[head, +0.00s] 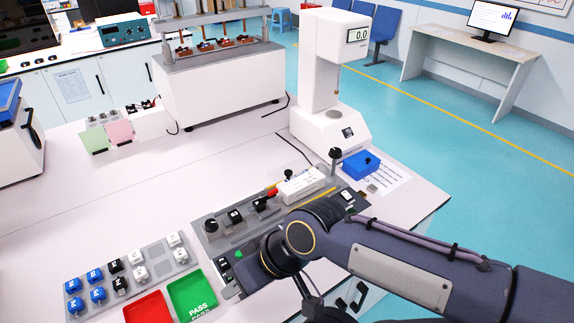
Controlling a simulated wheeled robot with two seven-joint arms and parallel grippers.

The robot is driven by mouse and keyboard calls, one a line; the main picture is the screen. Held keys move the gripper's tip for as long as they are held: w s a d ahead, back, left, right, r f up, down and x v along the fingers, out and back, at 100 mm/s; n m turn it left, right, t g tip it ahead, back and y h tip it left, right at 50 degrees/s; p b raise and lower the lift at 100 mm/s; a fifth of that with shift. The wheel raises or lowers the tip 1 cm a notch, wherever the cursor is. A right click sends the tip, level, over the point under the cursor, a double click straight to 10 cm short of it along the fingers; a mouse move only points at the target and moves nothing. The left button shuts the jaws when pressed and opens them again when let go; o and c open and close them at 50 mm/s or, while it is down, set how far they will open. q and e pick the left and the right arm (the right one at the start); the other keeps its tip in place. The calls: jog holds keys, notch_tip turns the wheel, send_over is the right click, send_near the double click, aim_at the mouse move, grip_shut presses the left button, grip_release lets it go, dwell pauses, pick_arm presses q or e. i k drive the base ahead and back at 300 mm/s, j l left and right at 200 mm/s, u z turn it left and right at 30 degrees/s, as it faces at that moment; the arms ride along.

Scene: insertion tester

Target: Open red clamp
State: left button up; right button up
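A tester panel (225,229) lies along the front part of the white table. On it I see a small lever with red parts (272,191), which looks like the red clamp, beside a white block (301,185). I cannot tell clearly whether the clamp is open or shut. My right arm comes in from the right and crosses the near side of the panel. My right gripper (272,258) is at its end, nearer to me than the clamp and apart from it. Its fingers are hidden or too dark to make out. My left gripper is not in view.
A white force tester (329,65) with a display stands behind the panel. A blue box (361,165) is at the right. A tray of keycap pieces (126,270), a red bin (148,307) and a green PASS bin (192,296) sit at the front left. The table's middle left is clear.

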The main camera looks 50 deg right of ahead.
aim_at(273, 193)
jog(key=z, duration=1.85)
